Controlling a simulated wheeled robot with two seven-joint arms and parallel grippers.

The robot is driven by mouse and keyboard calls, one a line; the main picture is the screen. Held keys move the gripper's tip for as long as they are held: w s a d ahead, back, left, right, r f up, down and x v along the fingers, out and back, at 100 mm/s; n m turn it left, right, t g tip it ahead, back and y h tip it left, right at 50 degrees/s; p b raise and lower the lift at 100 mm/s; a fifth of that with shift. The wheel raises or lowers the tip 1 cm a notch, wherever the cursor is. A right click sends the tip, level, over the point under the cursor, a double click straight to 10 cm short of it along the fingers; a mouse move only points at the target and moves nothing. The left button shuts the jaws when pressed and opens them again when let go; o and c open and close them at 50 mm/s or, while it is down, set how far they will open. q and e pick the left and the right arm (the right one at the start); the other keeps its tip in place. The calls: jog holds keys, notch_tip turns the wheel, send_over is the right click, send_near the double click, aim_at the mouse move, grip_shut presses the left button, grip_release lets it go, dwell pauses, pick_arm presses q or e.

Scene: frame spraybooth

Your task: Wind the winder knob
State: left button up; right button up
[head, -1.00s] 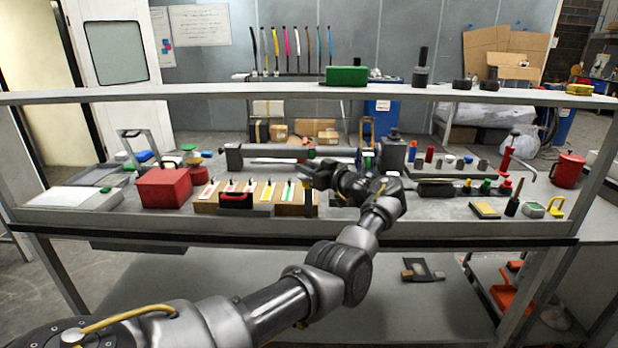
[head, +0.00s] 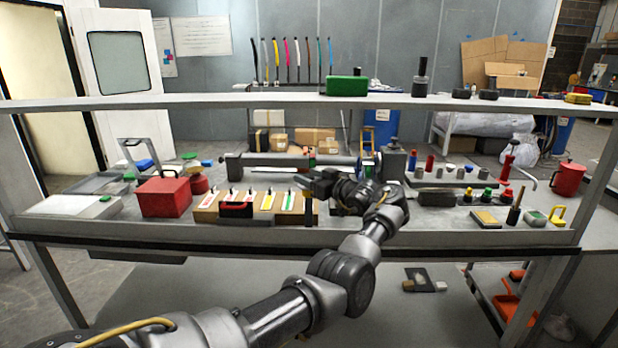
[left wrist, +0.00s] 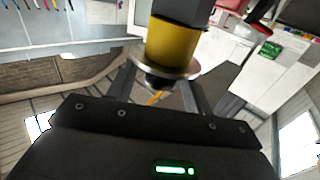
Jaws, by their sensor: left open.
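My left gripper (head: 318,182) is over the middle of the bench in the head view, pointing left, in front of a long grey roller fixture (head: 300,160). In the left wrist view the left gripper's two fingers (left wrist: 158,92) stand apart. A yellow cylinder (left wrist: 172,45) with a dark end and a metal flange shows close to them and partly covers the space between them. I cannot tell whether this is the winder knob, or whether the fingers touch it. No part in the head view can be surely named as the knob. My right gripper is not in view.
A dark upright post (head: 309,207) stands just below the gripper. A wooden block with coloured tags (head: 207,206) and a red box (head: 165,197) are to the left. Small bottles and tools crowd the right. A shelf (head: 230,102) crosses above the bench.

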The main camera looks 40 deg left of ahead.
pick_arm(q)
jog(key=d+b, duration=0.2)
jog(key=d, duration=0.8)
jog(key=shift+s+d, duration=0.25)
jog(key=shift+s, duration=0.2)
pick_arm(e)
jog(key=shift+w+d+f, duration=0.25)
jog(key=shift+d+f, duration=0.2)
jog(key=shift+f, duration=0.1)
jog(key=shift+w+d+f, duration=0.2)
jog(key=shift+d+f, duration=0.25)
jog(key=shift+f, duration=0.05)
pick_arm(q)
jog(key=shift+c, duration=0.2)
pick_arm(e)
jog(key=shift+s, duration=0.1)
